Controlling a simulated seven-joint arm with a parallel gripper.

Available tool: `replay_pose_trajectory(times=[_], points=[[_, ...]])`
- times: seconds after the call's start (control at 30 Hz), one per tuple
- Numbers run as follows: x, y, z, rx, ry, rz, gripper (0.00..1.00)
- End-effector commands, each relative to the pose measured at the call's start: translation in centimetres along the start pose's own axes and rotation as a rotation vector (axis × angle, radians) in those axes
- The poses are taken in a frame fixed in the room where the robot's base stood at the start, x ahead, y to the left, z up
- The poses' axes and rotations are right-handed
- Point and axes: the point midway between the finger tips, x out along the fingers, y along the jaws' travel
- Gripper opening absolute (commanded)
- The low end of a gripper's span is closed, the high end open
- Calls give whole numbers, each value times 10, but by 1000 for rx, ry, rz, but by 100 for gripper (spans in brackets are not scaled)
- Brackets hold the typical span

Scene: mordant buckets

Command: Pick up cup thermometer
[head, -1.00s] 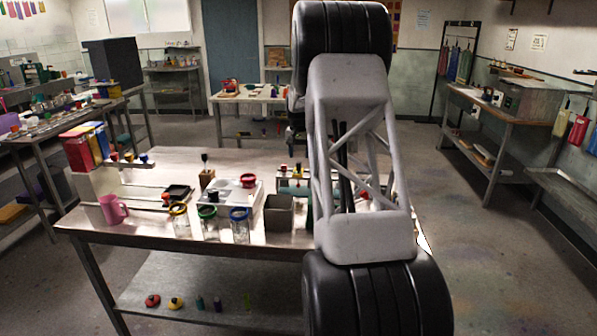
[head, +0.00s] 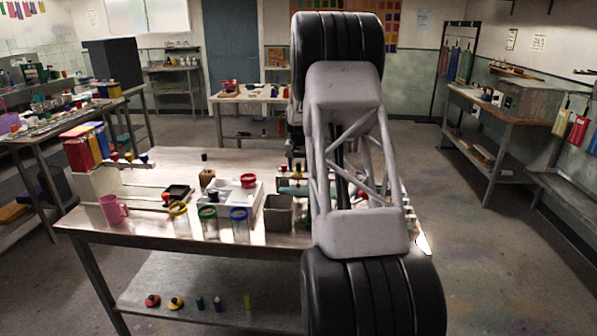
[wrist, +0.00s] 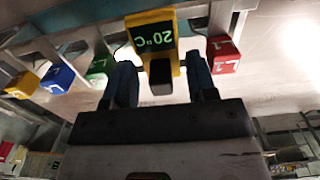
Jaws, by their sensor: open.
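The cup thermometer (wrist: 166,20) is a yellow body with a dark display reading 20°C in green. In the wrist view it is at the top middle, with a dark block at its lower end. My gripper (wrist: 160,72) is open. Its two blue-grey fingers stand to the left and right of the thermometer's lower part, with gaps visible on both sides. In the head view my arm hides the gripper, and I cannot make out the thermometer there.
A red block (wrist: 223,55) is close right of the gripper; green (wrist: 98,66) and blue (wrist: 58,78) blocks are on the left. On the workbench (head: 150,232) stand lidded jars, a grey bin (head: 279,214), a white tray (head: 222,207) and a pink mug (head: 112,209).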

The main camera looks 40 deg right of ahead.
Motion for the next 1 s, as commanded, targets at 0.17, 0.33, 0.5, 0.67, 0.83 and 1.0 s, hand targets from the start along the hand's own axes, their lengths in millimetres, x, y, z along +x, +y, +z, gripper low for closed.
replay_pose_trajectory(times=[0.17, 0.33, 0.5, 0.67, 0.83, 1.0], points=[[1, 0, 0, 0, 0, 0, 52], [1, 0, 0, 0, 0, 0, 52], [1, 0, 0, 0, 0, 0, 52], [1, 0, 0, 0, 0, 0, 35], [1, 0, 0, 0, 0, 0, 9], [1, 0, 0, 0, 0, 0, 0]])
